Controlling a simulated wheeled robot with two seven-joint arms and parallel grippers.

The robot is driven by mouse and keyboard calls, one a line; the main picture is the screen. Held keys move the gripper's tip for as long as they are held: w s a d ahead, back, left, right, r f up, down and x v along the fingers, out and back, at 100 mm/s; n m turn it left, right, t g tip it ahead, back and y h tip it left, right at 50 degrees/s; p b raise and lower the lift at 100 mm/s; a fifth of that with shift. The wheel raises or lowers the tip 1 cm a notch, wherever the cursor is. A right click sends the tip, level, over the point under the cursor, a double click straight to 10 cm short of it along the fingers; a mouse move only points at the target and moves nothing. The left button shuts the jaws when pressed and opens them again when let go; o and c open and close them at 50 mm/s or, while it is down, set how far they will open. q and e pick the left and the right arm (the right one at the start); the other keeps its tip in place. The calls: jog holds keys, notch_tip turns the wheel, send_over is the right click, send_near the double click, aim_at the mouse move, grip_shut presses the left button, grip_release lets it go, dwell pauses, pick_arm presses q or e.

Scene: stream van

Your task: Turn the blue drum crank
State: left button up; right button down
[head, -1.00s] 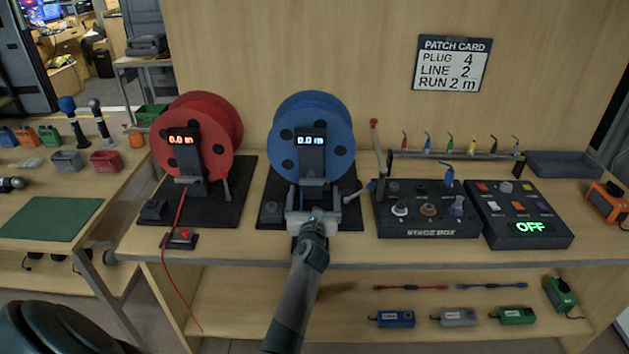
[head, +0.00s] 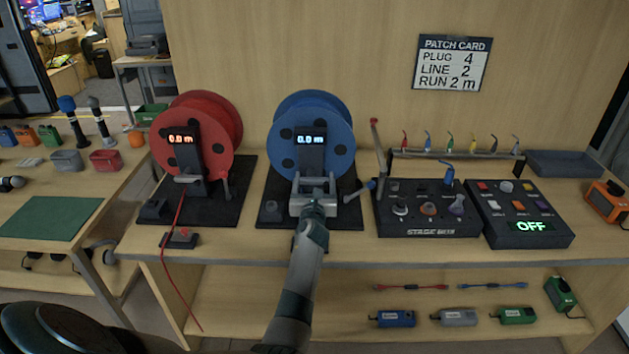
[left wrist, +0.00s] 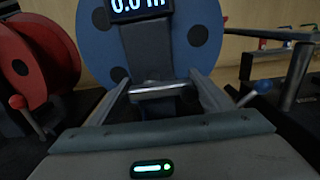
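The blue drum (head: 311,120) stands on a dark base plate on the bench, its display (head: 311,139) reading 0.0 m. Its crank, with a blue knob (head: 370,184), sticks out at the lower right; the knob also shows in the left wrist view (left wrist: 247,99). My left gripper (head: 314,183) is in front of the drum's post, left of the crank and apart from it. In the left wrist view its fingers (left wrist: 158,82) are spread, with a metal bar (left wrist: 158,91) showing between them. I cannot tell whether they touch the bar. My right gripper is out of view.
The red drum (head: 195,120) with its own crank stands to the left, a red cable hanging from it. The stage box (head: 427,222) with an upright lever stands close right of the blue drum. A switch panel (head: 518,215) sits further right.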

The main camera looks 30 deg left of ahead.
pick_arm(q)
jog(key=c, duration=0.4)
jog(key=shift+c, duration=0.2)
jog(key=shift+n, duration=0.4)
